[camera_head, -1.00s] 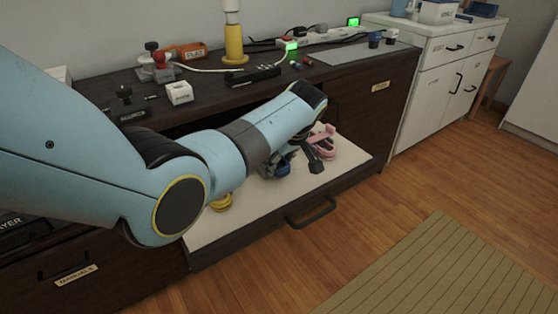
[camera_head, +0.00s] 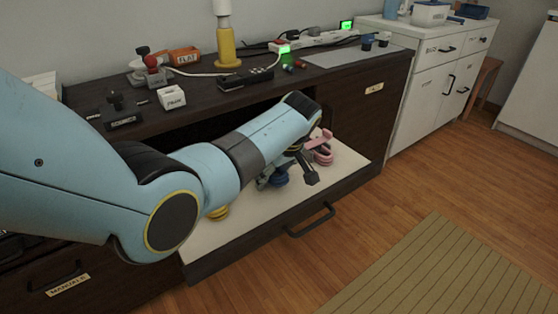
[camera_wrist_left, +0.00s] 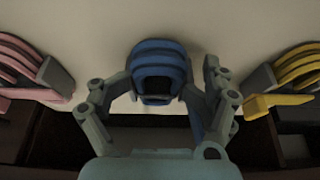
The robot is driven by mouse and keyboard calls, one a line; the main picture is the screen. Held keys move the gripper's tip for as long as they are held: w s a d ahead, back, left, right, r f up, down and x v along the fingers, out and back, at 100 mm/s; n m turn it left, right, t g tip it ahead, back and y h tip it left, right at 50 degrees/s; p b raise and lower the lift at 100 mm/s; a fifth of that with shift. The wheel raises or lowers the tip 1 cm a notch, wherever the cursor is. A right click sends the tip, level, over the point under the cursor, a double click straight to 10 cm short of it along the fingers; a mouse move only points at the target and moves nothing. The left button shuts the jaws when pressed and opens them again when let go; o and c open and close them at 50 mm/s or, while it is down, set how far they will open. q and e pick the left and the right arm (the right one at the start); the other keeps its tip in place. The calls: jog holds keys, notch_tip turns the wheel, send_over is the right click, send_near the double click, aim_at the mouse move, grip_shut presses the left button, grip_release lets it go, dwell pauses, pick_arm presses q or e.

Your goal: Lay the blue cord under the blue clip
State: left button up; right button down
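The blue cord (camera_wrist_left: 158,62) is a coiled bundle on the pale floor of the open drawer (camera_head: 237,238). It also shows in the head view (camera_head: 280,179), partly behind my left gripper (camera_head: 292,168). In the left wrist view my left gripper (camera_wrist_left: 160,92) is spread, with the coil between its fingers. A gap shows by the right finger; contact on the left side is unclear. My right gripper is not in view.
A pink cord (camera_head: 322,153) and a yellow cord (camera_head: 218,213) lie in the drawer on either side of the blue one. The dark counter (camera_head: 215,92) above holds a white box (camera_head: 171,98), a power strip (camera_head: 318,40) and other small items.

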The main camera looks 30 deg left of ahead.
pick_arm(q)
jog(key=v, duration=1.2)
jog(key=shift+f, duration=0.15)
